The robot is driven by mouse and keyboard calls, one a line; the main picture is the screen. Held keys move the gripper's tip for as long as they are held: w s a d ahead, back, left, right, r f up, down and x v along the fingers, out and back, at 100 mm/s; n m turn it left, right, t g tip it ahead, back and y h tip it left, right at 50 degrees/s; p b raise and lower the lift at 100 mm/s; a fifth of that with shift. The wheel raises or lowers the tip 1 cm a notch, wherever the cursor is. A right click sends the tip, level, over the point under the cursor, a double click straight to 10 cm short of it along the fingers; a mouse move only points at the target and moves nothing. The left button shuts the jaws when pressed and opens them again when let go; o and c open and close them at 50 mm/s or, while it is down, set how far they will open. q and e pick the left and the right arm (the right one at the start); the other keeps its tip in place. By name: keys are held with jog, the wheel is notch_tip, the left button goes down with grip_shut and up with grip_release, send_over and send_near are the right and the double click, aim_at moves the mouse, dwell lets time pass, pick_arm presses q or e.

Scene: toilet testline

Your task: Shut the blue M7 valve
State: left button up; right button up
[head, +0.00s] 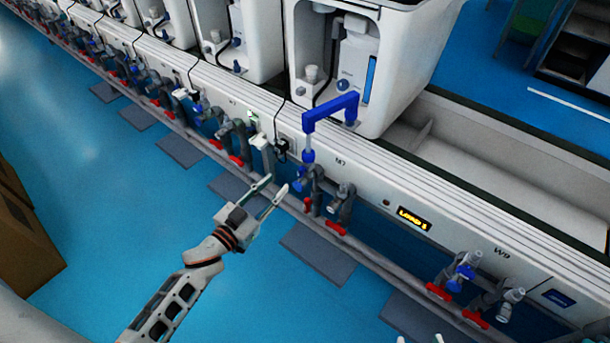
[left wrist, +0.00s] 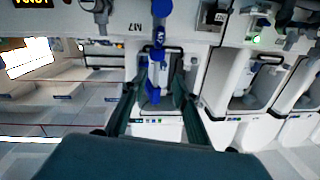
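The M7 label (head: 340,162) is on the white front panel, with a blue valve (head: 302,180) on the pipework at its lower left. A blue bent pipe (head: 333,108) rises above that valve. My left gripper (head: 276,185) is open and empty, just left of the blue valve and apart from it. In the left wrist view the M7 label is upside down and blue parts (left wrist: 158,8) show at the top. The open fingers of my left gripper (left wrist: 158,66) flank the blue pipe in the picture. Whether the valve is open is unclear.
Grey pipes with red handles (head: 336,228) line the bench front. A lit display (head: 413,218) and the W9 valves (head: 465,272) are to the right. A white toilet unit (head: 400,60) stands above. Blue floor (head: 110,200) is free at left. Small pale tips at the bottom edge may be my right gripper.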

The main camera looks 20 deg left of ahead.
pick_arm(q)
jog(key=h+b, duration=0.1)
jog(key=b, duration=0.1)
send_near(299, 173)
jog(key=shift+m+h, duration=0.3)
jog(key=x, duration=0.2)
jog(key=b+x, duration=0.1)
jog(key=x, duration=0.5)
jog(key=shift+w+a+f+b, duration=0.1)
jog(key=shift+w+f+b, duration=0.15)
jog(key=shift+b, duration=0.15)
jog(key=shift+w+r, duration=0.15)
jog(key=shift+w, duration=0.35)
pick_arm(e)
jog(key=shift+a+f+m, duration=0.4)
jog(key=shift+a, duration=0.15)
pick_arm(q)
grip_shut()
